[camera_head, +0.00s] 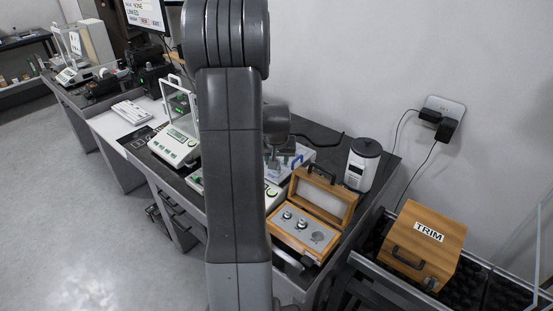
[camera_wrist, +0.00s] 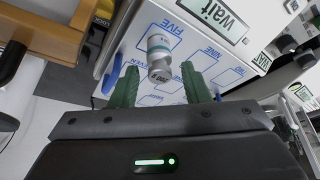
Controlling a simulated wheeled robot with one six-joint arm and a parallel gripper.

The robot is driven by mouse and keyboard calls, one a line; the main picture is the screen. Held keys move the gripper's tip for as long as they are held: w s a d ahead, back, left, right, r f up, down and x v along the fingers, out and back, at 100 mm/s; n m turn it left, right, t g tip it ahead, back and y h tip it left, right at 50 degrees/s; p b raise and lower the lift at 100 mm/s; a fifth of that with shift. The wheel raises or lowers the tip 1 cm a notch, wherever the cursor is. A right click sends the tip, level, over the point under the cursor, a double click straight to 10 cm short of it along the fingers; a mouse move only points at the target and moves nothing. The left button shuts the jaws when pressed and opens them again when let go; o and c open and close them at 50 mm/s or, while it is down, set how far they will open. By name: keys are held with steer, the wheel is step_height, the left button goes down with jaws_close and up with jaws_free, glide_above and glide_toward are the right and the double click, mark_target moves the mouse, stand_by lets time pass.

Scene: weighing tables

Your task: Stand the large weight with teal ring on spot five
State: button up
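The large weight with teal ring (camera_wrist: 158,46) is a silver cylinder in the wrist view. It is on the white tray (camera_wrist: 122,62) with blue outlined spots, over or beside the square by the word FIVE; its exact seat on the square is hidden. My gripper (camera_wrist: 158,72) is open, with green fingers on either side of the weight's near end and visible gaps to both. In the head view the white tray (camera_head: 296,157) is partly hidden by my arm.
An open wooden case (camera_head: 325,207) with several weights stands close beside the tray. A white canister (camera_head: 362,165) is behind it. A TRIM wooden box (camera_head: 424,248) sits at right.

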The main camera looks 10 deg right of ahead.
steer(key=shift+r, duration=0.15)
steer(key=shift+r, duration=0.2)
steer(key=v, duration=1.1)
steer(key=shift+s+r+b, duration=0.2)
steer(key=shift+r+b, duration=0.05)
steer(key=shift+b, duration=0.15)
steer(key=shift+a+f, duration=0.1)
steer(key=p+x, duration=0.1)
steer(key=x, duration=1.1)
steer(key=shift+f, duration=0.1)
steer(key=shift+w+r, duration=0.1)
steer(key=shift+r, duration=1.4)
